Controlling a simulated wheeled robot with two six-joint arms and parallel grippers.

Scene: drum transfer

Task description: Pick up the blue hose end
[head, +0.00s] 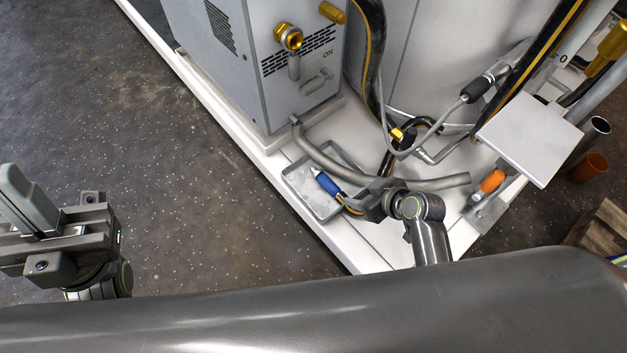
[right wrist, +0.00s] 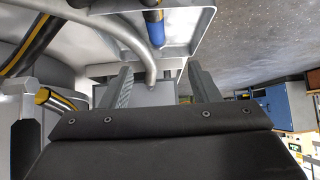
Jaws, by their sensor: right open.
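The blue hose end (head: 327,184) has a pale tip and lies in a shallow grey metal tray (head: 295,179) on the white ledge. In the right wrist view the blue hose end (right wrist: 154,28) shows at the top, with a black-and-yellow hose running from it. My right gripper (head: 366,200) is beside the hose, just below and right of the blue end in the head view. In the wrist view the right gripper (right wrist: 160,85) has its fingers apart with nothing clearly between them. My left gripper (head: 30,215) is at the far left, over the floor, away from the tray.
A grey bent pipe (head: 400,178) passes across the tray's far side, close to my right gripper. A grey cabinet (head: 255,75) with brass fittings stands behind. An orange-handled part (head: 492,181) and a white square plate (head: 531,137) are to the right. The floor (head: 150,130) at left is clear.

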